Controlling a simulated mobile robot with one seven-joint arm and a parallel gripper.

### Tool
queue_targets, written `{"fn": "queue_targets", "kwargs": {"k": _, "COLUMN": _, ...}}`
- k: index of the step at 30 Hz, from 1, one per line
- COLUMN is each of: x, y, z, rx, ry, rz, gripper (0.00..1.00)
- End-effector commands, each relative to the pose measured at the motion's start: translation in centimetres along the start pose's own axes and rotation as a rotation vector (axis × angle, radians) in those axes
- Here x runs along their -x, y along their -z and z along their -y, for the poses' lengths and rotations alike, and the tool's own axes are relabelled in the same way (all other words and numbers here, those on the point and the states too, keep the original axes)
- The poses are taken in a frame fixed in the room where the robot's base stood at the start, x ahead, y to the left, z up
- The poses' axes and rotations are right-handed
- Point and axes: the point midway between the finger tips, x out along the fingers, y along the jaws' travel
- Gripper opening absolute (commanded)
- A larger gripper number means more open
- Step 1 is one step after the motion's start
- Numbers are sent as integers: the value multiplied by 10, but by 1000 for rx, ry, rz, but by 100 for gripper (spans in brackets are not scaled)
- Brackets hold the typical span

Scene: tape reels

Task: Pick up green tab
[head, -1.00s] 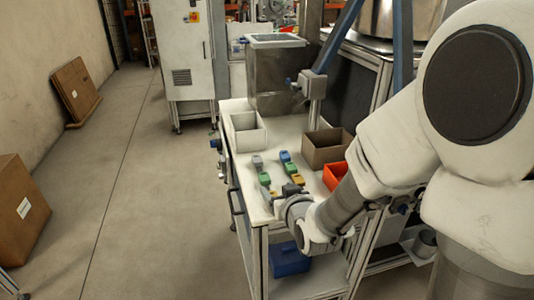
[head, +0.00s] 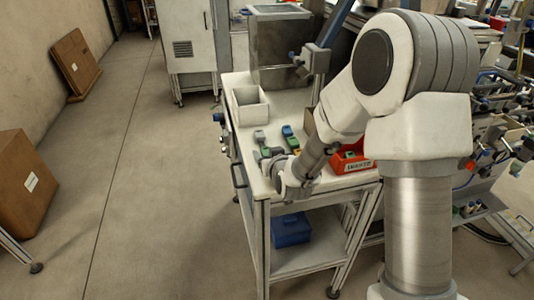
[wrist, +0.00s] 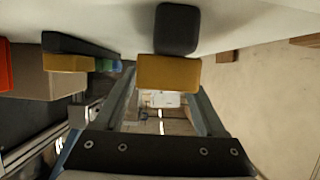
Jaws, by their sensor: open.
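Two rows of coloured tabs lie on the white worktable (head: 236,84). In the head view, a green tab (head: 292,142) sits in the right row, just in front of a blue one. Another tab at the left row's near end (head: 266,152) is partly hidden by my wrist. In the wrist view, a yellow tab with a dark end (wrist: 168,72) is in front of my open gripper (wrist: 163,98), roughly between the fingertips. A bit of green (wrist: 102,65) shows in the row to its left, mostly hidden behind another yellow tab. My gripper holds nothing.
A white bin (head: 250,116) stands at the table's far left. A red-orange bin (head: 350,167) is right of my wrist. A grey-brown bin shows in the wrist view (wrist: 50,86). A blue crate (head: 291,231) sits on the lower shelf. Open floor lies left of the table.

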Motion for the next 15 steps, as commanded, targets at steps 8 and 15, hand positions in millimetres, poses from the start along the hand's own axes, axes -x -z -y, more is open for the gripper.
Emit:
{"fn": "queue_targets", "kwargs": {"k": 8, "x": -7, "y": 0, "z": 0, "rx": 1, "ry": 0, "rz": 0, "gripper": 72}}
{"fn": "queue_targets", "kwargs": {"k": 15, "x": -6, "y": 0, "z": 0, "rx": 1, "ry": 0, "rz": -1, "gripper": 38}}
